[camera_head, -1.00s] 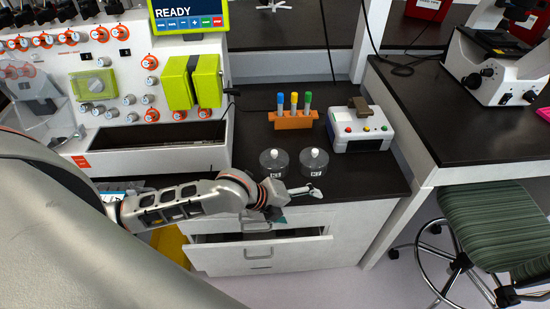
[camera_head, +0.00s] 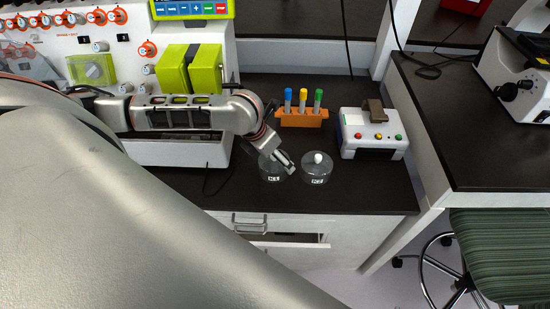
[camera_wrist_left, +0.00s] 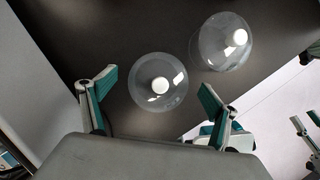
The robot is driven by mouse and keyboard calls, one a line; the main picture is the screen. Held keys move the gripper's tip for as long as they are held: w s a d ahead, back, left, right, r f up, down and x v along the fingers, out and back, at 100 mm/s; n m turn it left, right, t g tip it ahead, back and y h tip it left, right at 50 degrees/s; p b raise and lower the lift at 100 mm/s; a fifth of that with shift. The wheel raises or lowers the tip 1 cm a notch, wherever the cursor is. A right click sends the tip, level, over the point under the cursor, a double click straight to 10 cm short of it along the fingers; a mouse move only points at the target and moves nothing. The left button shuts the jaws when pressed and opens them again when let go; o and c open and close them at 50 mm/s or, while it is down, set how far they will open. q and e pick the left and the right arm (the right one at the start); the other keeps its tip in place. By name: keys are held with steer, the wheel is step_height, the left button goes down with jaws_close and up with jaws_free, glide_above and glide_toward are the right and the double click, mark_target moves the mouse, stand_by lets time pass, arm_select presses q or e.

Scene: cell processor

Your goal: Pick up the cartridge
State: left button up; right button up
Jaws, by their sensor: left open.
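No part is plainly marked as the cartridge, so I cannot tell which one it is. Two clear round containers with white knobs stand on the black counter: one labelled K1 (camera_head: 271,170) and one labelled K2 (camera_head: 316,171). My left gripper (camera_head: 284,162) is over K1 and hides its knob in the head view. In the left wrist view the open fingers (camera_wrist_left: 157,84) are spread to either side of the view of K1 (camera_wrist_left: 160,102), with nothing gripped. K2 (camera_wrist_left: 217,50) is beyond, up and right. I cannot tell the height gap.
An orange rack (camera_head: 292,119) with capped tubes and a white device (camera_head: 372,134) with coloured buttons stand behind. The white processor (camera_head: 180,152) with green blocks (camera_head: 205,70) is at the left. A partly open drawer (camera_head: 290,239) is below the counter's front edge. A stool (camera_head: 505,250) is at right.

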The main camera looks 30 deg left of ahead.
arm_select(q)
steer(key=shift+x, duration=2.35)
steer(key=shift+w+r, duration=0.1)
steer(key=shift+w, duration=0.05)
steer(key=c, duration=1.2)
steer(key=shift+r, duration=0.1)
step_height(320, 180, up, 20)
steer(key=shift+f, duration=0.1)
steer(key=shift+o, duration=0.4)
steer(key=c, duration=0.6)
